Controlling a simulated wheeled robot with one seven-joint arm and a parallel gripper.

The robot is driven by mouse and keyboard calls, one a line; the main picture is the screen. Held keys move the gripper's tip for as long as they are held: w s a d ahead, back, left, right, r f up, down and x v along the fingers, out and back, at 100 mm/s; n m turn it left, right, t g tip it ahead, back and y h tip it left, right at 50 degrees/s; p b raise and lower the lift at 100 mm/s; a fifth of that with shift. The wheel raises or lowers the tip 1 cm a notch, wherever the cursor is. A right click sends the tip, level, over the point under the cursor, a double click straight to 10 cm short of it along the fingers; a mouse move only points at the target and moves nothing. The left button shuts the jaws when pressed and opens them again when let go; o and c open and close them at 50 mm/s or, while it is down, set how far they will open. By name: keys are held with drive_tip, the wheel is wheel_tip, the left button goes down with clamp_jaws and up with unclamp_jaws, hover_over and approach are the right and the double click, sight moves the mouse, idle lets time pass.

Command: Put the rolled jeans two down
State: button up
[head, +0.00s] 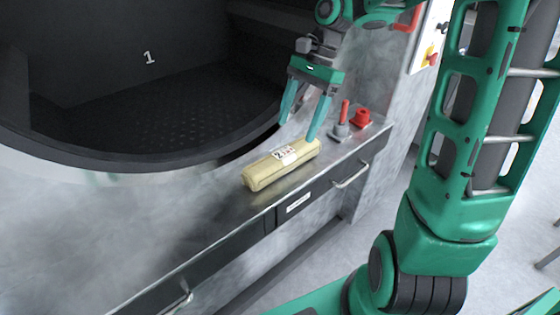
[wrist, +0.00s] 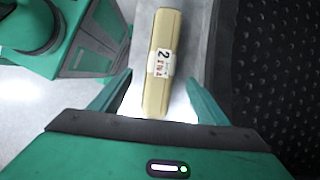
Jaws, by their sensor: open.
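The rolled jeans two (head: 272,170) are a pale yellow roll with a white label reading 2. They lie on the metal ledge (head: 222,208) in front of the washer's round opening. In the wrist view the roll (wrist: 157,95) points away from me, its near end between the fingertips in the picture. My gripper (head: 298,132) is open above the right end of the roll, fingers pointing down. It also shows in the wrist view (wrist: 160,92) with a finger on each side and nothing gripped. I cannot tell how far the fingertips are above the ledge.
A red-topped lever (head: 342,118) and a red knob (head: 361,117) stand on the ledge to the right of the roll. The dark drum (head: 170,85) behind is marked 1 and looks empty. Drawer handles (head: 351,177) stick out below. The ledge left of the roll is clear.

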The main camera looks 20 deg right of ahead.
sight(285, 152)
drive_tip(key=shift+w+a+f, duration=0.15)
drive_tip(key=shift+a+f, duration=0.05)
drive_tip(key=shift+a, duration=0.05)
drive_tip(key=shift+x, duration=5.15)
drive_tip(key=c, duration=1.5)
drive_tip(key=shift+r, duration=0.15)
wheel_tip(285, 152, up, 4)
drive_tip(key=shift+a+r, duration=0.1)
drive_tip(key=s+a+r, duration=0.2)
drive_tip(key=a, duration=0.1)
drive_tip(key=s+a+r, duration=0.2)
drive_tip(key=a, duration=0.1)
drive_tip(key=s+a+r, duration=0.2)
drive_tip(key=a, duration=0.2)
drive_tip(key=shift+s+r, duration=0.1)
drive_tip(key=shift+r, duration=0.15)
